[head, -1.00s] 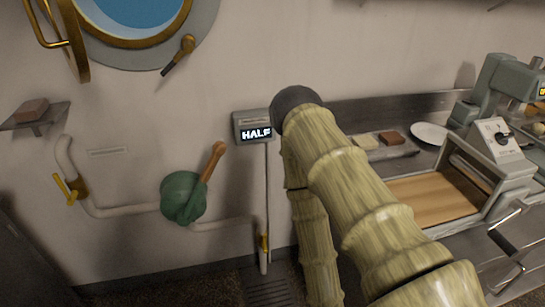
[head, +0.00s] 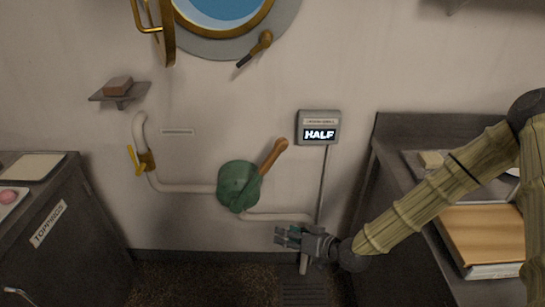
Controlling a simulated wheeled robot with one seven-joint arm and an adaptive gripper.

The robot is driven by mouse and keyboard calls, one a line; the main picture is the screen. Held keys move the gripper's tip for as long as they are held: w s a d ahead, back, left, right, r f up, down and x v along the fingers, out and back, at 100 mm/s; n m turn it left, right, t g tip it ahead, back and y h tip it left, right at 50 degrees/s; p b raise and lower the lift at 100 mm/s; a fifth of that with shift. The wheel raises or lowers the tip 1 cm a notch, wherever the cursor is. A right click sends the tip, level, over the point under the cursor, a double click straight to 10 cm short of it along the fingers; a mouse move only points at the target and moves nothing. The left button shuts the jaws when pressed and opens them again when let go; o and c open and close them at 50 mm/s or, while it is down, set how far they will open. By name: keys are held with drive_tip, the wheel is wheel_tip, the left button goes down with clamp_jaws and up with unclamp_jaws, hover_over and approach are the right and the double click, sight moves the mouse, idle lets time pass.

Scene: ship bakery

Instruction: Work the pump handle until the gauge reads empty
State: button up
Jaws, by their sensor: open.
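The green pump (head: 238,187) is fixed on the wall left of centre in the head view. Its wooden handle (head: 273,157) points up and to the right. The gauge (head: 318,128) hangs on the wall to the right of the handle and reads HALF. My gripper (head: 279,236) is open and empty, below and to the right of the pump, with its fingers pointing left. It is apart from the handle and overlaps the lower pipe in the picture.
White pipes (head: 185,188) run along the wall on both sides of the pump, with a yellow valve lever (head: 135,160) at the left. A shelf with a brown block (head: 118,86) is at upper left. A toppings cabinet (head: 70,235) stands left and a counter right. Floor between them is clear.

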sight(272, 156)
drive_tip(key=w+d+r+n+t+y, duration=0.1)
drive_tip(key=w+r+t+y, duration=0.1)
drive_tip(key=w+r, duration=0.45)
drive_tip(key=w+d+r+n+t+y, duration=0.15)
drive_tip(key=w+r, duration=0.25)
drive_tip(key=r, duration=0.6)
drive_tip(key=p+x, duration=0.2)
drive_tip(key=x, duration=0.8)
drive_tip(key=shift+w+r, duration=0.2)
drive_tip(key=shift+w, duration=0.2)
drive_tip(key=shift+c, duration=0.2)
clamp_jaws()
